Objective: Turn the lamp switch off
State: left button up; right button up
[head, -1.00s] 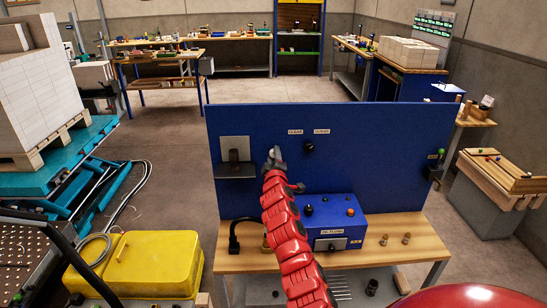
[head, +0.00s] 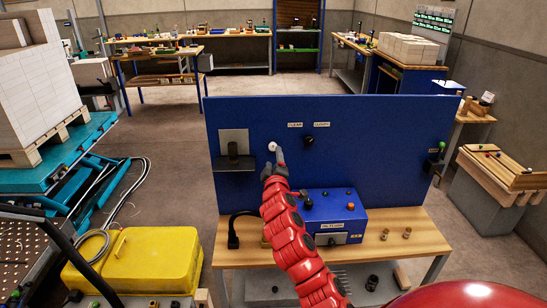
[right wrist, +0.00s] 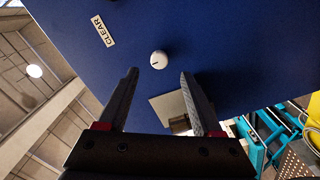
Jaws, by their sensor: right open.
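A blue upright panel (head: 400,130) stands at the back of a wooden bench. It bears a round white knob (head: 272,147) and, to its right, a black knob (head: 308,140). I cannot tell from the labels which is the lamp switch. My right gripper (head: 279,160) is just below the white knob in the head view. In the right wrist view the gripper (right wrist: 158,76) is open and empty, its fingers pointing at the panel. The white knob (right wrist: 158,60), with a short dark line, shows just beyond and between the fingertips, apparently apart from them. My left gripper is not in view.
A grey plate with a black fitting (head: 234,155) is left of the white knob. A blue control box (head: 345,222) sits on the wooden bench (head: 385,250). A green-topped lever (head: 440,147) is at the panel's right edge. A yellow case (head: 135,262) stands at lower left.

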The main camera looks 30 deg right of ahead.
jog(key=b+v, duration=0.2)
jog(key=v, duration=0.9)
jog(key=shift+a, duration=0.1)
